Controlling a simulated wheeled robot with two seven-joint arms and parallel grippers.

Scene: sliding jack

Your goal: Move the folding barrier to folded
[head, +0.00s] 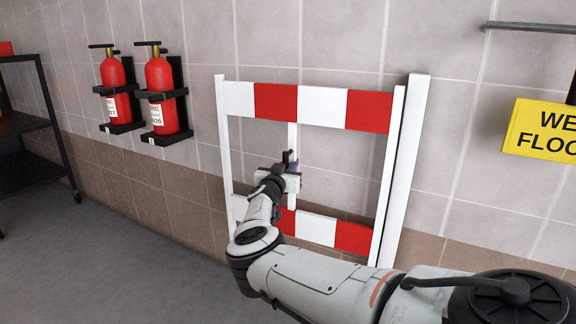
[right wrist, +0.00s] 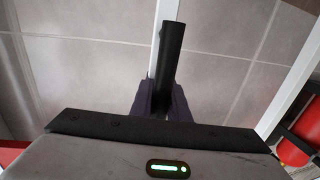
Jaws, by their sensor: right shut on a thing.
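The folding barrier (head: 322,107) stands against the tiled wall, with red and white boards between white upright posts. Its boards lie apart, one high and one low, with an open gap between. A thin white post (head: 292,136) runs down its middle; it also shows in the right wrist view. My right gripper (head: 290,166) is in front of this middle post. In the right wrist view its dark fingers are shut on a black bar-like handle (right wrist: 171,52). My right arm hides part of the lower board. My left gripper is not in view.
Two red fire extinguishers (head: 160,92) hang in black wall brackets left of the barrier. A dark shelf cart (head: 45,105) stands at the far left. A yellow sign (head: 540,128) and a metal rail (head: 530,27) are at the right. The grey floor (head: 110,260) at left is clear.

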